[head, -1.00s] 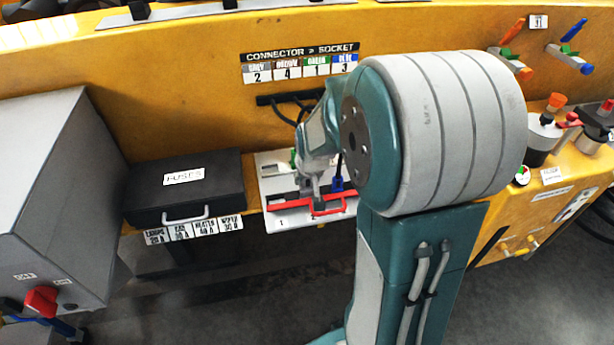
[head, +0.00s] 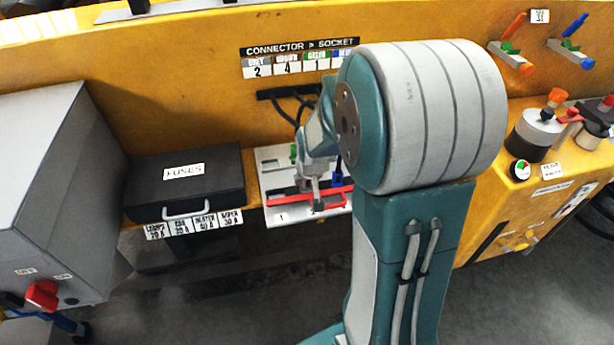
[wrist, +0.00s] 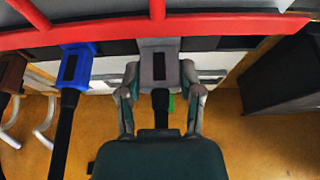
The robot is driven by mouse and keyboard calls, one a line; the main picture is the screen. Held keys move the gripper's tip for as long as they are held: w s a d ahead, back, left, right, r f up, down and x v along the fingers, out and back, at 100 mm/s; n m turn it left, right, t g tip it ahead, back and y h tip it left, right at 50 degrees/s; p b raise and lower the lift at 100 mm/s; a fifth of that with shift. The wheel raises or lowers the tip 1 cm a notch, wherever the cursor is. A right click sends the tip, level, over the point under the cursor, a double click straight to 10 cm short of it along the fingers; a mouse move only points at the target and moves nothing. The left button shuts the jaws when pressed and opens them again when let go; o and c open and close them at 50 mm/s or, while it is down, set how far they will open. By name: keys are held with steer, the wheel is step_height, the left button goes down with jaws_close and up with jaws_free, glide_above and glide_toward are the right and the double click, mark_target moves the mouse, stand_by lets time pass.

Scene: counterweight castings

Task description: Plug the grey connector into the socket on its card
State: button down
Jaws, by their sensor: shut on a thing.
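My gripper (wrist: 160,92) is shut on the grey connector (wrist: 158,66), one finger on each side, in the wrist view. The connector's far end meets the dark strip below the red bar; I cannot tell whether it is in a socket. In the head view my gripper (head: 316,185) is over the white socket board (head: 275,219), close to the number 2, and hides most of the connector. The card (head: 300,60) above pairs grey with 2. The socket mouth is hidden.
The blue connector (wrist: 75,67) is left of my gripper in the wrist view, with a brown one (wrist: 11,74) farther left. A red bar (wrist: 200,24) crosses the board. The black fuse box (head: 185,183) stands left of the board. A green connector (head: 293,154) is behind.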

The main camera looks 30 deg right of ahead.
steer(key=shift+f, duration=0.1)
steer(key=shift+c, duration=0.8)
jaws_free()
steer(key=v, duration=1.2)
steer(key=shift+f, duration=0.1)
steer(key=s+a+r+n, duration=0.1)
steer(key=s+a+r, duration=0.2)
steer(key=s+a, duration=0.2)
steer(key=s+a+r+n+t+y, duration=0.1)
steer(key=s+a+r, duration=0.3)
steer(key=s, duration=0.5)
steer(key=shift+s+a+n, duration=0.3)
steer(key=shift+a+n, duration=0.3)
steer(key=shift+a, duration=0.65)
